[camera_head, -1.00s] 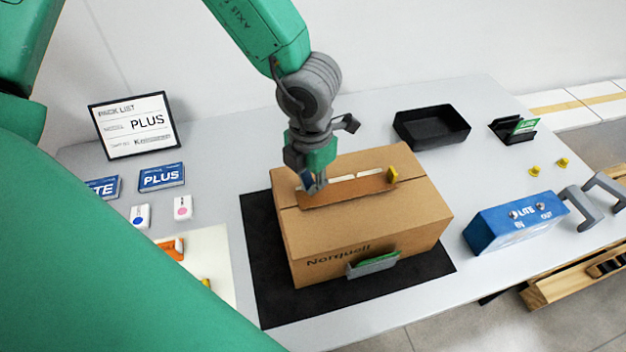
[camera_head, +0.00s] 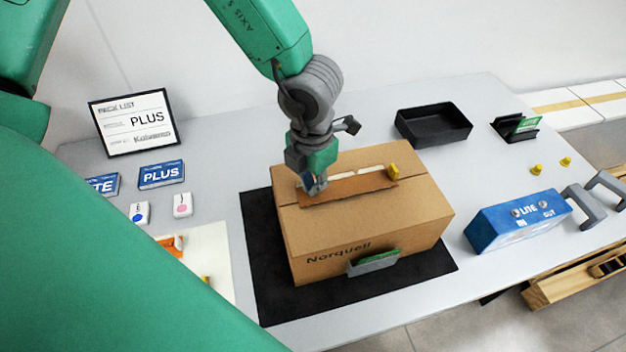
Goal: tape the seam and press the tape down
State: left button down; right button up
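A closed cardboard box (camera_head: 350,225) marked Norquell sits on a black mat (camera_head: 268,290). A brown tape strip (camera_head: 352,187) lies along the seam on its top, with whitish patches showing along the strip's far edge. A small yellow piece (camera_head: 393,171) is at the strip's right end. My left gripper (camera_head: 314,187) points down at the strip's left end, its fingertips close together and at or very near the box top. The exact contact is hidden. My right gripper is not in view.
A black tray (camera_head: 434,138) stands behind the box on the right. A blue LITE unit (camera_head: 516,222), grey handles (camera_head: 582,206) and yellow knobs (camera_head: 537,170) are at the right. A pick list sign (camera_head: 133,122) reading PLUS and a blue PLUS label (camera_head: 161,175) are at the left.

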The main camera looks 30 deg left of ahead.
pick_arm(q)
jog(key=shift+d+f, duration=0.3)
jog(key=shift+a, duration=0.15)
dwell(0.4)
jog(key=shift+r, duration=0.1)
notch_tip(320, 180, up, 6)
jog(key=p, duration=0.6)
jog(key=shift+w, duration=0.15)
